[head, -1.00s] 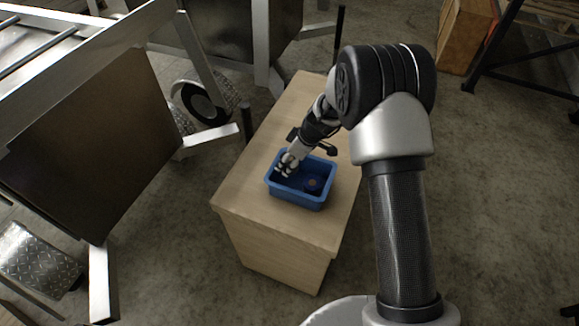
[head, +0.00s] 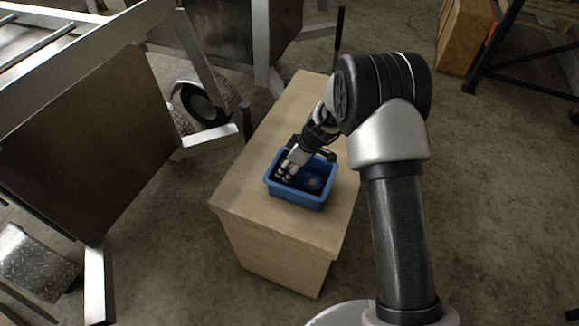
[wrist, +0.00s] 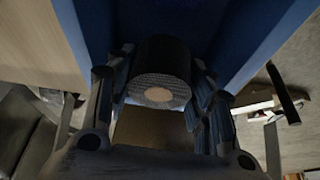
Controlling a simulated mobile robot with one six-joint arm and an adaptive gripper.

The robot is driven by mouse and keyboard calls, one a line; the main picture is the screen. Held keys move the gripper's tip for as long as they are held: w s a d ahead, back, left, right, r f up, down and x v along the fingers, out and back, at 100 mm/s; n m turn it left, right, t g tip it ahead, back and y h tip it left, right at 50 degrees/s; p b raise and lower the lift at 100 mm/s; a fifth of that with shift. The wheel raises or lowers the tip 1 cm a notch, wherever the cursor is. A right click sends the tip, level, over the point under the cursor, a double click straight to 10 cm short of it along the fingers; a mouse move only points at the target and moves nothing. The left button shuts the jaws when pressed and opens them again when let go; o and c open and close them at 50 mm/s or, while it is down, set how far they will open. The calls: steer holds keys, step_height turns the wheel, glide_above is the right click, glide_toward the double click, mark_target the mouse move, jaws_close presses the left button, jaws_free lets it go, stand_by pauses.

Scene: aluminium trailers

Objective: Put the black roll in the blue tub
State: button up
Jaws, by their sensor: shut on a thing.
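The black roll (wrist: 160,60), a dark cylinder with a grey textured end and a pale centre, is between the fingers of my gripper (wrist: 162,88) in the wrist view. The fingers are shut on it. In the head view my gripper (head: 286,172) reaches down into the left part of the blue tub (head: 297,199); the held roll is hard to make out there. The tub's blue wall also fills the top of the wrist view (wrist: 240,35).
A small round thing with an orange-brown centre (head: 314,183) lies in the right part of the tub. The tub stands on a light wooden cabinet (head: 245,190), with bare top around it. Metal trailer frames (head: 185,60) stand to the left.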

steer(key=shift+f, duration=0.1)
steer(key=o, duration=1.1)
